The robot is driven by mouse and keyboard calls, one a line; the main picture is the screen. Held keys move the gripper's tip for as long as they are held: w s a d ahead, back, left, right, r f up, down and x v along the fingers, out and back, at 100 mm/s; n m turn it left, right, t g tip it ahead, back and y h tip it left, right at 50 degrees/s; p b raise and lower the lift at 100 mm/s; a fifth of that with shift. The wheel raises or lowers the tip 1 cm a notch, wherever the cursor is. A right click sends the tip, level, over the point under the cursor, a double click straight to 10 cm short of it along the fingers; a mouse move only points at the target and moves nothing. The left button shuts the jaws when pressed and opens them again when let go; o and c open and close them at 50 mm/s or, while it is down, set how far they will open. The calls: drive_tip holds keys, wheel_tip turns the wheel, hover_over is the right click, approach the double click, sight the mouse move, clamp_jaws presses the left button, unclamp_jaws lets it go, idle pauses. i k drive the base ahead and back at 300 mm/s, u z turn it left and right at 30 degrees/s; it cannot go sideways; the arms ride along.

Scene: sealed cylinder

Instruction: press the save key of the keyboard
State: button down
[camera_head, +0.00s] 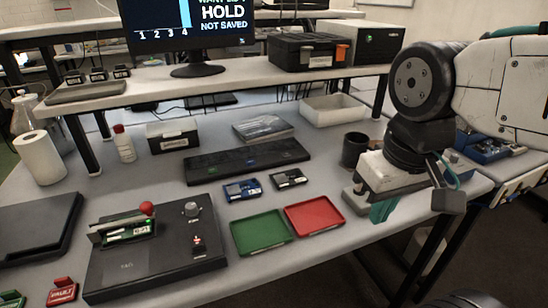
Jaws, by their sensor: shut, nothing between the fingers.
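A long black keyboard (210,168) lies near the middle of the table. Small coloured marks, one green and one blue, show near its middle. Its key labels are too small to read, so I cannot tell which key is the save key. A monitor (192,27) on the raised shelf reads "HOLD" and "NOT SAVED", with the numbers 1 2 3 4 along the bottom. My gripper (380,212) is to the right of the keyboard, near the table's right edge and well apart from the keys. It is shut and empty; its fingertips are partly hidden.
A dark cup (354,150) stands between the keyboard and my gripper. Small blue (243,189) and black (289,179) modules lie in front of the keyboard, then green (262,231) and red (314,217) trays. A black box with a red-knobbed lever (147,208) stands front left.

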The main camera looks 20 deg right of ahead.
sight(251, 162)
drive_tip(key=z, duration=2.6)
drive_tip(key=k, duration=1.1)
drive_tip(key=u, duration=2.05)
drive_tip(key=i, duration=0.5)
drive_tip(key=u, duration=0.05)
